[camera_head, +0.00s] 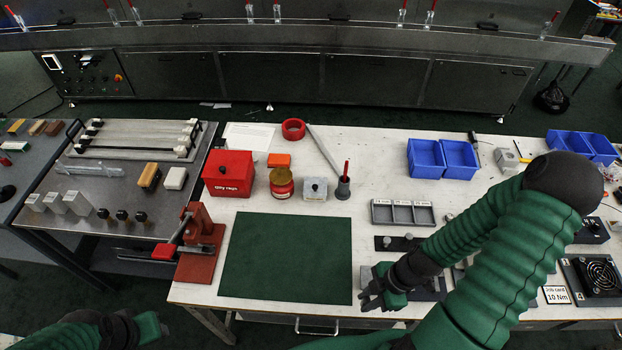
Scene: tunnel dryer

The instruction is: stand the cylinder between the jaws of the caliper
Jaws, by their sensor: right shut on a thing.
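My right gripper (370,301) is low over the front edge of the white table, just right of the green mat. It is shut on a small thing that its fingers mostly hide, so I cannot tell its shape. A dark bar (426,244) with small grey round pieces (385,241) lies behind the gripper. A dark plate (428,296) shows partly beside the gripper, under my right arm. I cannot pick out the caliper or its jaws for certain. My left gripper (158,326) is at the bottom left, away from the table; its fingers are not clear.
The green mat (287,258) is bare. A red vise-like tool (199,250) stands left of it. A red box (228,173), a jar (281,183) and a grey three-part tray (403,213) stand behind. Blue bins (425,158) are farther back. My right arm covers much of the right side.

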